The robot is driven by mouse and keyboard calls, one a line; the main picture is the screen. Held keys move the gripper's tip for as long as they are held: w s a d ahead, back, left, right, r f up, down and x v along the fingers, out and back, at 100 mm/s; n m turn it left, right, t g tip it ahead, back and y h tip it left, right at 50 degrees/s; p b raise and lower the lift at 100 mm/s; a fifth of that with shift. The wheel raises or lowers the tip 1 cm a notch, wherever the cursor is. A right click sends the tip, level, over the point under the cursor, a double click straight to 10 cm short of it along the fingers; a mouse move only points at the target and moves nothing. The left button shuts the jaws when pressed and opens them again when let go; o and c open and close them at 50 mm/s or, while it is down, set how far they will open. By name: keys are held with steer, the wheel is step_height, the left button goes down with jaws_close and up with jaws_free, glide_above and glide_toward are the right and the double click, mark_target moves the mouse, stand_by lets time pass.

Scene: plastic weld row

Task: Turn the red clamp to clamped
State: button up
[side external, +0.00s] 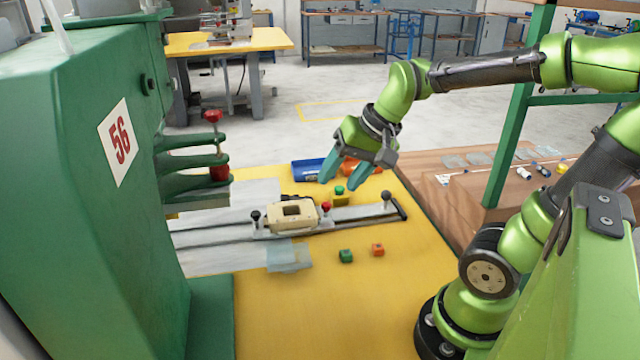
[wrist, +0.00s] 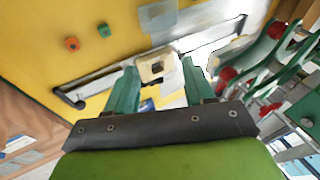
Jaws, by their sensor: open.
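The red clamp (side external: 326,206) shows as a small red knob at the right end of the fixture, beside the cream part (side external: 291,213). I cannot tell its angle. A black knob (side external: 256,215) stands at the fixture's left end. My gripper (side external: 338,176) is open and empty, tilted down, in the air above and apart from the red clamp. In the wrist view, the cream part (wrist: 157,68) shows between my two teal fingers (wrist: 160,72). I cannot make out the red clamp there; a finger may hide it.
The green press (side external: 80,180) stands at left, with red pieces (side external: 213,116) on its arms. A rail (side external: 350,213) with a dark ball knob (side external: 386,197) runs under the fixture. Green (side external: 346,256) and orange (side external: 378,249) blocks lie in front; a blue tray (side external: 307,170) lies behind.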

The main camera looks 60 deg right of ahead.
steer(key=w+d+f+m+g, duration=0.1)
steer(key=w+d+m, duration=0.1)
steer(key=d+m, duration=0.4)
steer(key=w+d+f+m+g, duration=0.1)
steer(key=w+d+f+m, duration=0.1)
steer(key=d+m, duration=0.4)
steer(key=m, duration=0.9)
glide_toward(328, 204)
steer(key=shift+n+y, duration=0.3)
steer(key=shift+y, duration=0.1)
steer(key=x, duration=0.7)
steer(key=shift+w+d+f, duration=0.15)
steer(key=shift+d+f, duration=0.15)
steer(key=shift+f, duration=0.15)
jaws_close()
